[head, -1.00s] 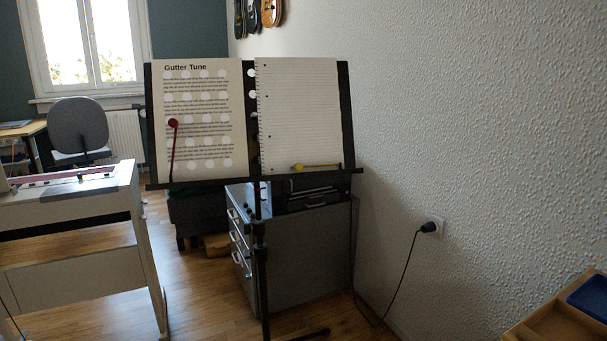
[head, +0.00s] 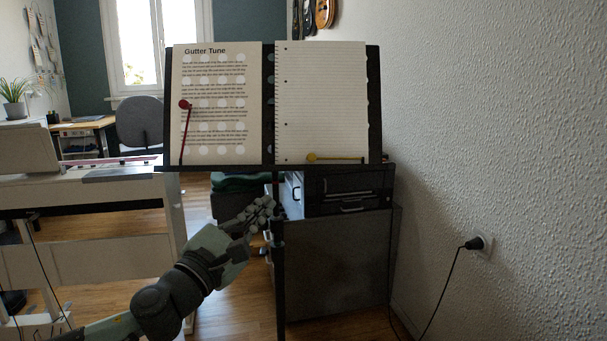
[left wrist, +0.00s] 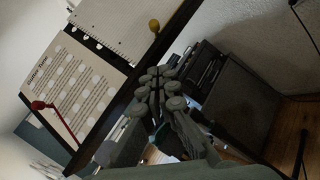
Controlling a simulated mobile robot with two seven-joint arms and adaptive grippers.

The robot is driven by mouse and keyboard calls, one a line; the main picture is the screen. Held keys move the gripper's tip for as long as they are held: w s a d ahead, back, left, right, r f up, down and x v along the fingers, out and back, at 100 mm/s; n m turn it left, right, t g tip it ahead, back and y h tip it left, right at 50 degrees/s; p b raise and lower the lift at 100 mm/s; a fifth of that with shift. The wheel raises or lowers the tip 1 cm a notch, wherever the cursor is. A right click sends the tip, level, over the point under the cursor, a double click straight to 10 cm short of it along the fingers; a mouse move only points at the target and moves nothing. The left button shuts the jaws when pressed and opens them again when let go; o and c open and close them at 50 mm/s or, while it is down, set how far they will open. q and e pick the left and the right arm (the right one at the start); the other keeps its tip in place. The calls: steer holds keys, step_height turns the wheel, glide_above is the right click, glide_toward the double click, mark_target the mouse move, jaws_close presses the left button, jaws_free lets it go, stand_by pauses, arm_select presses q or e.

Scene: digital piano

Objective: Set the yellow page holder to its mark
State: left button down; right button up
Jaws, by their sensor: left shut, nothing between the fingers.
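The yellow page holder (head: 311,157) lies flat along the bottom of the right, lined page (head: 322,100) on the music stand. Its round knob is at the left end and its thin arm runs right along the ledge (head: 230,168). The knob also shows in the left wrist view (left wrist: 154,25). I cannot make out a mark for it. My left gripper (head: 268,207) is shut and empty, below the ledge and beside the stand's pole, apart from the holder. My right gripper is not in view.
A red page holder (head: 184,104) stands nearly upright over the left page, "Gutter Tune" (head: 220,70). A dark cabinet (head: 335,260) is behind the pole (head: 279,270). The white piano (head: 90,185) is at left. The wall (head: 500,120) is close at right, with a plug (head: 474,243).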

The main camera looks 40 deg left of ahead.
arm_select(q)
steer(key=x, duration=0.6)
steer(key=r+b+x, duration=0.1)
steer(key=x, duration=0.2)
steer(key=shift+w+d+r, duration=0.15)
steer(key=shift+w+d, duration=0.15)
steer(key=shift+w+d+r, duration=0.4)
steer(key=shift+w+r, duration=0.2)
steer(key=shift+w, duration=0.05)
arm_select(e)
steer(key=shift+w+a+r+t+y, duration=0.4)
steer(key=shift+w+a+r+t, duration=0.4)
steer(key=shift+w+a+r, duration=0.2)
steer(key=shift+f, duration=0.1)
